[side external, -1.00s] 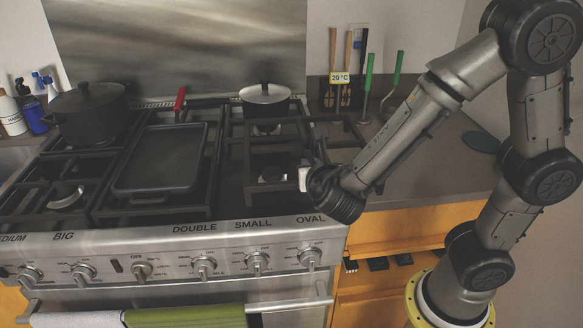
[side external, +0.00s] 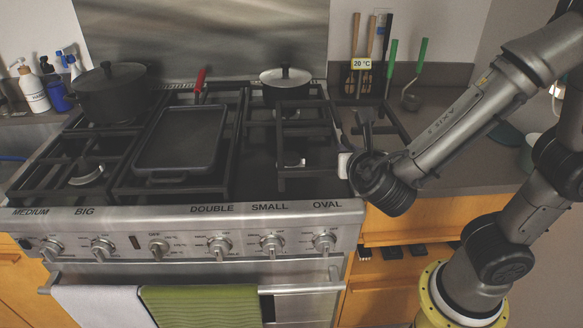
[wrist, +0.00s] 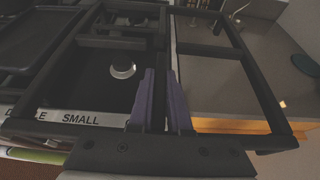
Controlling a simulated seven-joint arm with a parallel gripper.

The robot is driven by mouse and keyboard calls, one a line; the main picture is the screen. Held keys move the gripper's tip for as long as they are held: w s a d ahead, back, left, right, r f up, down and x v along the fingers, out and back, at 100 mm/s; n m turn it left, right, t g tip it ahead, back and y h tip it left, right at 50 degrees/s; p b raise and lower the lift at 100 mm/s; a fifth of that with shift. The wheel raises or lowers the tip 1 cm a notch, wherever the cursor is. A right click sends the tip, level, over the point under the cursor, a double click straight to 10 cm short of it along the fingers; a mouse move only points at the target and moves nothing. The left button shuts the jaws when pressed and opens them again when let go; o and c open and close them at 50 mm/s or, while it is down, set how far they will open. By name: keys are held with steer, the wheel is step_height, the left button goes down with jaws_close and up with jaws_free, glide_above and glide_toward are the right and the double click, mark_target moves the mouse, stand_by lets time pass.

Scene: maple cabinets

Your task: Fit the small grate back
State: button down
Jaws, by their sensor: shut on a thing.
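The small grate is a black metal frame with crossing bars. In the side external view the grate (side external: 397,124) overhangs the stove's right edge, partly above the counter. My gripper (side external: 358,140) is shut on one of its bars. In the wrist view the purple fingers (wrist: 163,100) pinch a dark bar of the grate (wrist: 265,92), which spreads to both sides of them. A round burner (side external: 293,161) on the right of the stove is visible; it also shows in the wrist view (wrist: 122,69), left of the fingers. I cannot tell whether the grate touches the stove.
A lidded pot (side external: 286,85) stands at the back right of the stove. A griddle pan (side external: 180,140) with a red handle lies in the middle, and a dark pot (side external: 110,95) stands at back left. The counter at right is mostly clear.

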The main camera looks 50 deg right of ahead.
steer(key=d+m+g+h, duration=0.2)
steer(key=d, duration=0.5)
step_height(320, 180, up, 6)
steer(key=n+t+y, duration=0.6)
steer(key=n+y, duration=0.4)
steer(key=y, duration=0.1)
glide_above(281, 127)
steer(key=s+d, duration=0.2)
steer(key=d, duration=0.2)
steer(key=w+a+r+n+g+y, duration=0.1)
steer(key=a+n+g+y, duration=0.2)
steer(key=a+n+y, duration=0.6)
steer(key=d+f, duration=0.1)
steer(key=d+f+n+g+y, duration=0.1)
steer(key=d, duration=0.1)
steer(key=w+d+f+n+g+y, duration=0.1)
steer(key=d, duration=0.1)
steer(key=shift+d, duration=0.1)
steer(key=d+f, duration=0.3)
steer(key=d, duration=0.4)
steer(key=d+f+m+t, duration=0.1)
steer(key=d+f, duration=0.2)
steer(key=d, duration=0.3)
steer(key=shift+d+f+h, duration=0.35)
steer(key=shift+d+h, duration=0.05)
